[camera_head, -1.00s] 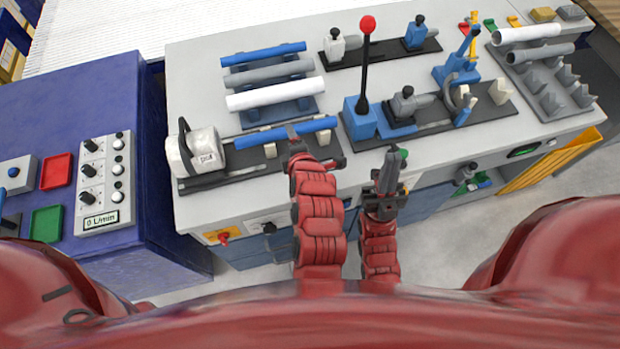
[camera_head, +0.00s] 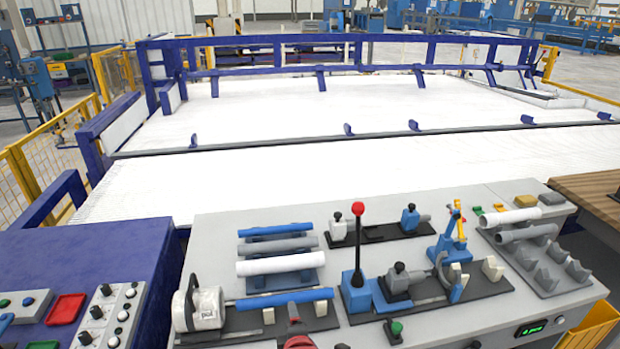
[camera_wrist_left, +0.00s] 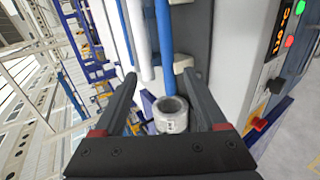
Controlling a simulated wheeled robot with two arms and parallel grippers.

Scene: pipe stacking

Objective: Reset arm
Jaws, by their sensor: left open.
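The pipe lies at the white cylindrical device (camera_head: 206,308), which also shows between the fingers in the wrist view (camera_wrist_left: 170,112). My right gripper is not in view.
A rack holds a blue (camera_head: 275,230), a grey (camera_head: 278,245) and a white pipe (camera_head: 280,264) behind. A red-knobbed lever (camera_head: 357,240) stands upright to the right. Two more pipes lie on a grey holder (camera_head: 545,285) at far right. A blue control cabinet (camera_head: 75,250) stands left.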

